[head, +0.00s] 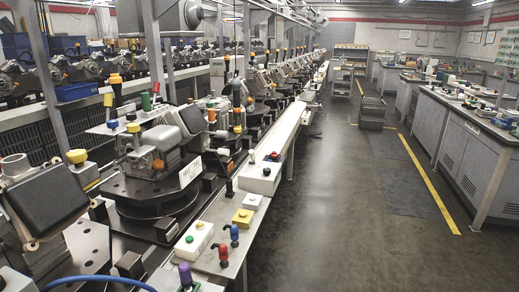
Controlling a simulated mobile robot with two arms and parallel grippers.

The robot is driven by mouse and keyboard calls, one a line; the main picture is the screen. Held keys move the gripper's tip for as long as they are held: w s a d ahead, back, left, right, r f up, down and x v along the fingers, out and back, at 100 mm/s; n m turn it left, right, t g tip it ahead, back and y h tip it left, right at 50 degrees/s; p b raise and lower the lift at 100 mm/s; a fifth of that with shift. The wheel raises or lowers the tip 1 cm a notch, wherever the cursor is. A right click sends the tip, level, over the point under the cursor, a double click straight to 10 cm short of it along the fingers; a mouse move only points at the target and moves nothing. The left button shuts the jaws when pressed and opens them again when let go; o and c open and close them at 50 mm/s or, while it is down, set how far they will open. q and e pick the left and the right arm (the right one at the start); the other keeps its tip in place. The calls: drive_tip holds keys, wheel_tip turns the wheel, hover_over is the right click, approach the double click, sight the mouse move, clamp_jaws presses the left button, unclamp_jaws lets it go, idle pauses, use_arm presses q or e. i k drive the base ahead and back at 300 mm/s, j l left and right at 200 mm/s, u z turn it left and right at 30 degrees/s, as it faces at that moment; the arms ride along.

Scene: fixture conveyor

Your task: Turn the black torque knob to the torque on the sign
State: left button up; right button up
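A black fixture plate (150,190) stands on the conveyor line at the left, with a grey machine part on top. A small white sign (190,172) is fixed at its right edge; its writing is too small to read. Several black knob-like or handle-like parts show around the fixtures, such as a black upright piece (229,186) at the conveyor edge. I cannot tell which one is the torque knob, nor its setting. Neither of my grippers is in view.
Red (223,254) and blue (234,235) knobs stand nearby. The aisle floor (340,200) is clear. Workbenches (470,140) stand at right.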

sight(267, 171)
drive_tip(key=i+l+u, duration=0.45)
drive_tip(key=i+l, duration=0.5)
drive_tip(key=l+u, duration=0.25)
drive_tip(key=l, duration=0.7)
drive_tip(key=l+u, duration=0.3)
drive_tip(key=l, duration=0.7)
